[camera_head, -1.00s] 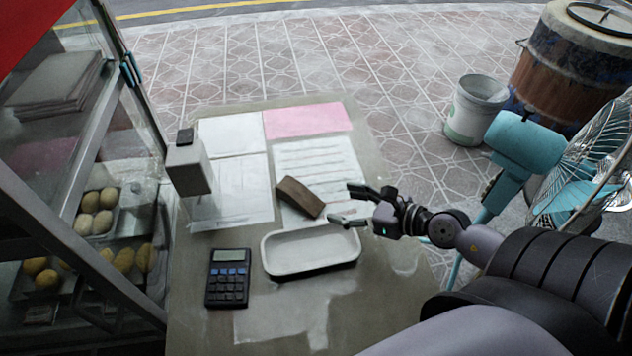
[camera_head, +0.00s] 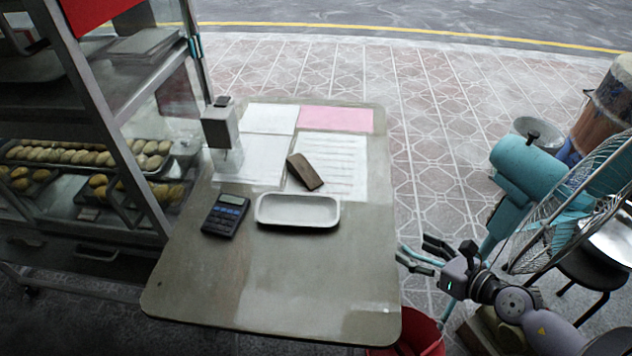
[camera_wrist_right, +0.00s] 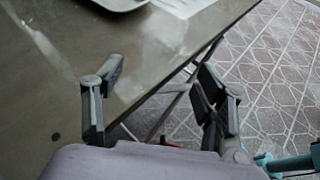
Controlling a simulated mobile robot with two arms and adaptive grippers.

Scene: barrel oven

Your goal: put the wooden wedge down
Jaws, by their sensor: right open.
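The wooden wedge (camera_head: 304,171) is a brown block lying on the printed white paper on the table, just behind the white tray. It lies at a slant and nothing holds it. My right gripper (camera_head: 420,258) is open and empty, off the table's right edge and well apart from the wedge. In the right wrist view my right gripper (camera_wrist_right: 155,92) shows its two fingers spread, with the table edge between them. The wedge is out of that view. My left gripper is not in view.
The table (camera_head: 270,285) also holds a white tray (camera_head: 298,210), a calculator (camera_head: 226,215) and a pink sheet (camera_head: 336,119). A glass cabinet with buns (camera_head: 90,154) stands left. A turquoise fan (camera_head: 540,180) and a red bucket (camera_head: 418,338) are right. The table's front is clear.

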